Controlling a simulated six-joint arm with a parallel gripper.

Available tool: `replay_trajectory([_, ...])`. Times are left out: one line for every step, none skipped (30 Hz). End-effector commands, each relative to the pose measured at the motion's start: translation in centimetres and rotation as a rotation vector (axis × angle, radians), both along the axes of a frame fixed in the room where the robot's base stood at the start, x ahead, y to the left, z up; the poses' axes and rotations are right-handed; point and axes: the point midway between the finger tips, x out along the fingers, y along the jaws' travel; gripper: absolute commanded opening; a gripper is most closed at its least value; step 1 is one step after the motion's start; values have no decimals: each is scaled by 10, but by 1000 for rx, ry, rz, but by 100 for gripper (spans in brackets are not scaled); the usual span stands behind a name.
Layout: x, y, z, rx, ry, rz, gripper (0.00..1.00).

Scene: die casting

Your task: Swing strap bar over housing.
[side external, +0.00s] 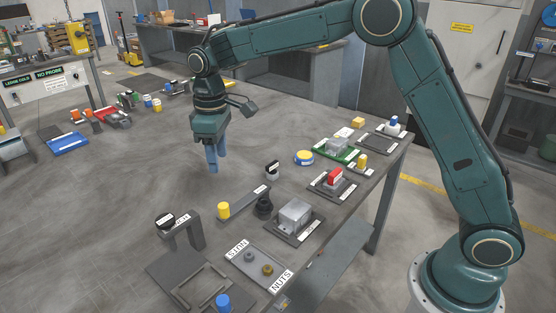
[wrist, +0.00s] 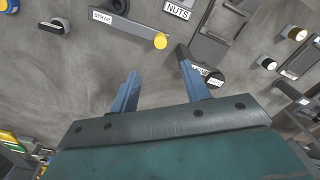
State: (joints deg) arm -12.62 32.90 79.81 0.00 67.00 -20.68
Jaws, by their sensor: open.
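The strap bar (side external: 240,203) is a flat grey bar on the table. A yellow knob (side external: 223,210) stands at its left end and a white label lies toward its other end. The bar also shows in the wrist view (wrist: 135,28), labelled STRAP, with its yellow knob (wrist: 160,41) beyond the fingers. The housing (side external: 295,214) is a light grey block on a dark plate, to the right of the bar; the bar lies beside it, not across it. My gripper (side external: 216,156) has blue fingers, open and empty, pointing down above the table behind the bar. Its fingers also show apart in the wrist view (wrist: 158,88).
A dark round post (side external: 264,207) stands between bar and housing. A grey angled bracket (side external: 187,225) with a black knob stands front left. A tray with nuts (side external: 259,264) lies in front. A red part (side external: 333,179) sits on a plate behind the housing.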

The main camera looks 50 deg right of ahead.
Motion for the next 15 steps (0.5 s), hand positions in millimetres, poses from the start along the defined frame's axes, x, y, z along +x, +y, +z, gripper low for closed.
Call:
replay_trajectory([2,2,-2,-1,3,4,47])
replay_trajectory([3,2,-3,-1,4,6,47])
replay_trajectory([3,2,-4,-1,5,7,47])
replay_trajectory([3,3,-5,-2,6,8,47])
replay_trajectory([3,3,-5,-2,6,8,47])
replay_trajectory([3,3,-5,-2,6,8,47])
replay_trajectory([3,3,-5,-2,6,8,47])
replay_trajectory([3,3,-5,-2,6,8,47])
replay_trajectory([3,3,-5,-2,6,8,47])
replay_trajectory([3,2,-6,-2,6,8,47])
replay_trajectory([3,2,-7,-2,6,8,47])
replay_trajectory([3,2,-8,-2,6,8,47])
replay_trajectory([3,2,-9,-1,5,8,47])
replay_trajectory([3,2,-11,-1,5,7,47])
replay_trajectory([3,2,-14,-2,6,7,47])
